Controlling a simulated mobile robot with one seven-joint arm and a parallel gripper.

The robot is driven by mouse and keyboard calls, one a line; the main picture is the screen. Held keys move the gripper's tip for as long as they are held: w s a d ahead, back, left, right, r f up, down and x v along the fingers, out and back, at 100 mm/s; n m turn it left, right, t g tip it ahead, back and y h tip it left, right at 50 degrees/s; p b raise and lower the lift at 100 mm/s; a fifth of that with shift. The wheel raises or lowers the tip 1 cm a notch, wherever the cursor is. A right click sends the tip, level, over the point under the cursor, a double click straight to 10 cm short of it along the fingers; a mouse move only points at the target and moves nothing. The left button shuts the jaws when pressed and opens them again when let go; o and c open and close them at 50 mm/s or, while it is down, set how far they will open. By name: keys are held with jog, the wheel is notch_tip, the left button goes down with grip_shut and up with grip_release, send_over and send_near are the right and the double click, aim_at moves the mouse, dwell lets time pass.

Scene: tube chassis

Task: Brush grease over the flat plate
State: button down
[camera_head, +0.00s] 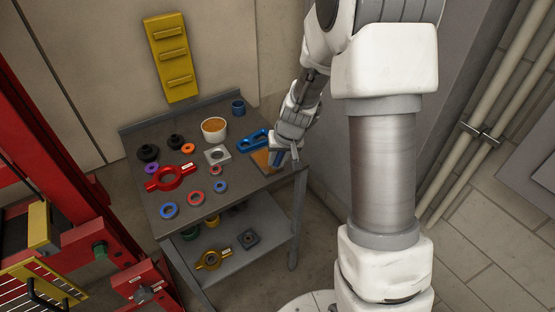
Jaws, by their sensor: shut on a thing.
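My gripper (285,149) is over the right end of the grey worktable (235,180), pointing down. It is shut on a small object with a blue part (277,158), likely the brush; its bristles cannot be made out. Just below and left of it lies a flat plate (261,161) with an orange-brown surface, partly hidden by the gripper and the blue part. Whether the brush touches the plate cannot be told. A white cup (214,128) holding orange-brown grease stands near the table's back edge, left of the gripper.
A blue looped part (252,140) lies close left of my gripper. A grey square block with a hole (217,155), a red two-handled ring (170,178) and several coloured rings are further left. A blue cup (238,107) stands at the back corner. A lower shelf (225,265) holds more parts.

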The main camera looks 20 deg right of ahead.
jog(key=shift+r+p, duration=2.45)
jog(key=shift+r, duration=1.75)
jog(key=shift+w+f, duration=0.1)
